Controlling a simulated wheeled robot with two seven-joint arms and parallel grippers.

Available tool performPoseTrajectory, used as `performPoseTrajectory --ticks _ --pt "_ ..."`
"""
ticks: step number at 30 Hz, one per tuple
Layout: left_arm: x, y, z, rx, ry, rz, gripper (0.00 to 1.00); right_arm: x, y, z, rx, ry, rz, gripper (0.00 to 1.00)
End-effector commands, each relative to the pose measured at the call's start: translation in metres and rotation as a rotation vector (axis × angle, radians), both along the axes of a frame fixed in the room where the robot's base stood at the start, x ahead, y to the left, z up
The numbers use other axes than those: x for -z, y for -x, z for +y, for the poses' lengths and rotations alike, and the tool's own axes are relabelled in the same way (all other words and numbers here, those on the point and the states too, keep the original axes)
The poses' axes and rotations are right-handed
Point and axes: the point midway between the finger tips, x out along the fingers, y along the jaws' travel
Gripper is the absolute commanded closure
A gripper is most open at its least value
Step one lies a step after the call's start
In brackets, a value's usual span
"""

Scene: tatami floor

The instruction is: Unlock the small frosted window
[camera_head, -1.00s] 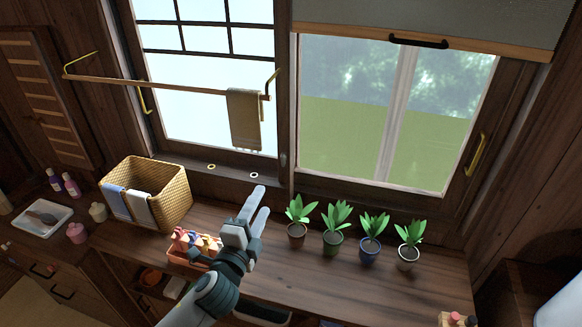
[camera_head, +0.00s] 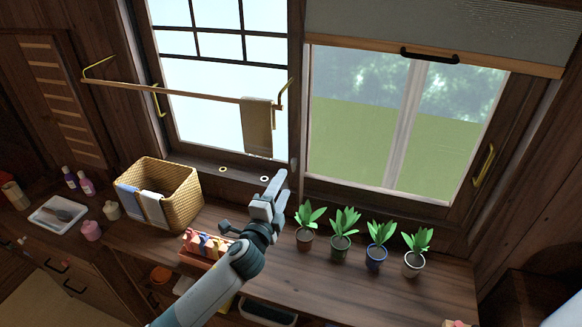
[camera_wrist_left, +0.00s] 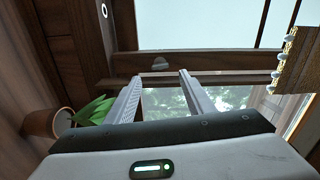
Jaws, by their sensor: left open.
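The frosted window (camera_head: 215,90), with dark bars, is in the upper left of the head view; its pale pane also shows in the left wrist view (camera_wrist_left: 200,22). A small grey fitting (camera_head: 293,163) sits low on the post beside it. A grey knob (camera_wrist_left: 160,63) on dark wood shows just beyond the fingertips in the wrist view; I cannot tell if it is the lock. My left gripper (camera_head: 281,183) is open and empty, in front of the sill below the post; its fingers are apart in the wrist view (camera_wrist_left: 159,79). My right gripper is not in view.
A gold rail (camera_head: 165,92) with a towel (camera_head: 257,128) crosses before the frosted window.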

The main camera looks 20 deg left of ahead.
Motion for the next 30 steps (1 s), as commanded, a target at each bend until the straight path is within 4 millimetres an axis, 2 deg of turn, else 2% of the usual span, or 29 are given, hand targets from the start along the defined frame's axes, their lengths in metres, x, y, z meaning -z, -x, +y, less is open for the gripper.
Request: performPoseTrajectory --ticks 9,15,21,29,30 --pt "-0.002 -0.052 -0.002 -0.002 0.001 0.000 0.52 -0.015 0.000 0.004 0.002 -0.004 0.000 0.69" --pt "-0.001 -0.073 -0.002 -0.001 0.001 0.000 0.52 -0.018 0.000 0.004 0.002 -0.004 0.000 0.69" --pt "0.000 -0.082 -0.003 -0.001 0.001 0.001 0.52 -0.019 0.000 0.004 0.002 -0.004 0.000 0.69" --pt "0.000 -0.082 -0.003 -0.001 0.001 0.000 0.52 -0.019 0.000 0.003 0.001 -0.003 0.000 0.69" --pt "0.000 -0.082 -0.003 -0.001 0.001 0.000 0.54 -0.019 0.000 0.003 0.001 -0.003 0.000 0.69"
